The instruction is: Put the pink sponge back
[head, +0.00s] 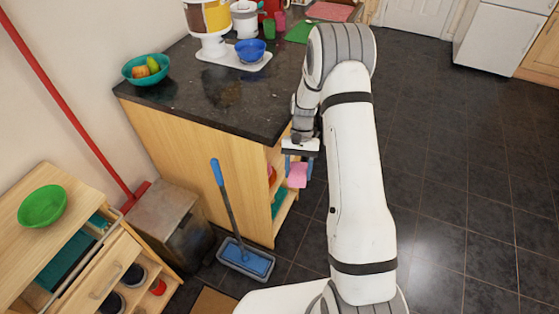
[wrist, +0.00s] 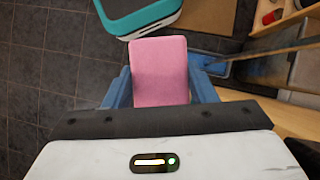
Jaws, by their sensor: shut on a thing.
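The pink sponge (wrist: 160,70) is a flat block held between the two blue fingers of my gripper (wrist: 161,88) in the wrist view. In the head view the sponge (head: 297,175) hangs below my gripper (head: 299,168), beside the open end shelves of the wooden counter (head: 200,155). My gripper is shut on the sponge, and it is held in the air above the dark floor. The shelves (head: 281,190) hold a red thing and a teal thing, partly hidden by my gripper and arm.
A blue mop (head: 246,258) stands by a metal bin (head: 165,215) left of my gripper. A teal and white thing (wrist: 140,15) lies below in the wrist view. Bowls and appliances stand on the granite top (head: 225,95). The tiled floor at right is clear.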

